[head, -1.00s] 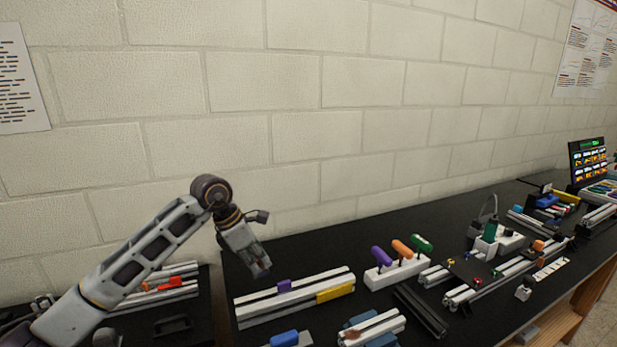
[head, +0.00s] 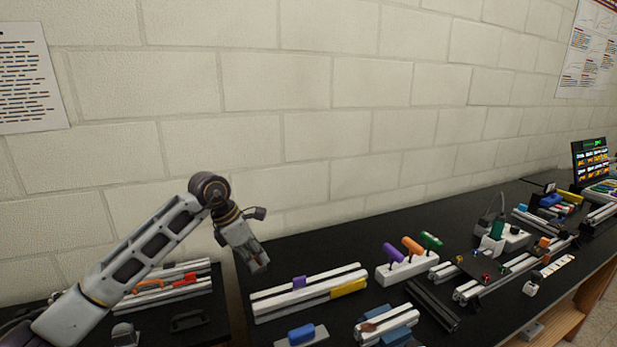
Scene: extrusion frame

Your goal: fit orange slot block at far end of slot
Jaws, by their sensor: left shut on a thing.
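My left gripper (head: 259,265) hangs fingers-down beside the left end of the pale extrusion pair (head: 262,306) on the black table. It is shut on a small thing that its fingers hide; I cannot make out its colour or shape. A purple block (head: 299,282) sits on that extrusion pair, and a yellow block (head: 348,287) is at its front right. An orange piece (head: 148,285) and a red piece (head: 188,277) lie on another extrusion at the left, partly behind my left arm. I cannot tell whether either is the slot block. My right gripper is out of view.
A white stand (head: 408,268) with purple, orange and green handles is right of the extrusion pair. A blue block (head: 301,334) lies in front. More rails and a small orange block (head: 544,242) are farther right. A block wall (head: 340,110) rises behind the table.

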